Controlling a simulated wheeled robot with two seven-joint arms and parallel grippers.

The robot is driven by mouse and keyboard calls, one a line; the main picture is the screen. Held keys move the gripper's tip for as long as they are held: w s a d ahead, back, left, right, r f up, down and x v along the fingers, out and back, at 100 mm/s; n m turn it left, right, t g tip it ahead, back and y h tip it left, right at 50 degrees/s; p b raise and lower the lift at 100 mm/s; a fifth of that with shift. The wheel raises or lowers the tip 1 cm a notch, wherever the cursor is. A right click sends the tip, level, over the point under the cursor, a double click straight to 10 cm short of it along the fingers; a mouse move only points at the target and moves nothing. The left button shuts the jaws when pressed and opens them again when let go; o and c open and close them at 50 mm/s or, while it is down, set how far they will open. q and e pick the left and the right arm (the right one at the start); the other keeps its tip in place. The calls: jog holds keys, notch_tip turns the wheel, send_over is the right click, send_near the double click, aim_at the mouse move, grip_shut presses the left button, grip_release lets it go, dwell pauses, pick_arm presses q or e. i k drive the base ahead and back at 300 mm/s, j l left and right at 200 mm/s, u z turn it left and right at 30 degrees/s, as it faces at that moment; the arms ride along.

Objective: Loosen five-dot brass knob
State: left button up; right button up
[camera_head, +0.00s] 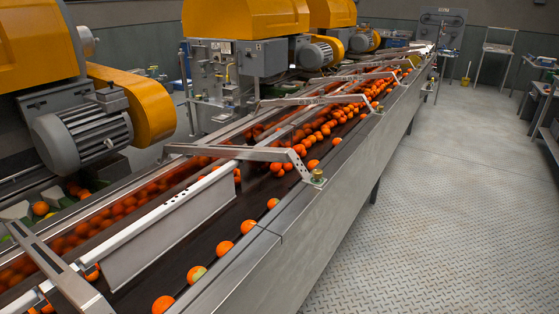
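A brass knob (317,175) stands on the conveyor's right side rail, at the foot of the nearest bent metal bracket (268,154) with its lower end on that rail. A second, smaller brass knob (379,109) sits farther along the same rail, at the foot of another bracket (312,101). More brackets cross the belt farther back, with their knobs too small to make out. I cannot tell the dot count at any knob from here. Neither of my grippers shows in this view.
The long conveyor (345,200) carries many oranges (223,248) away toward the back. Yellow-hooded machines (245,20) with grey motors (82,138) line its left side. Open patterned metal floor (450,210) lies to the right, with tables (549,90) at the far right edge.

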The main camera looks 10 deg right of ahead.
aim_at(317, 174)
jog(key=i+l+z, duration=0.1)
jog(key=z, duration=0.3)
jog(key=i+z, duration=0.35)
jog(key=z, duration=0.4)
jog(key=i, duration=0.05)
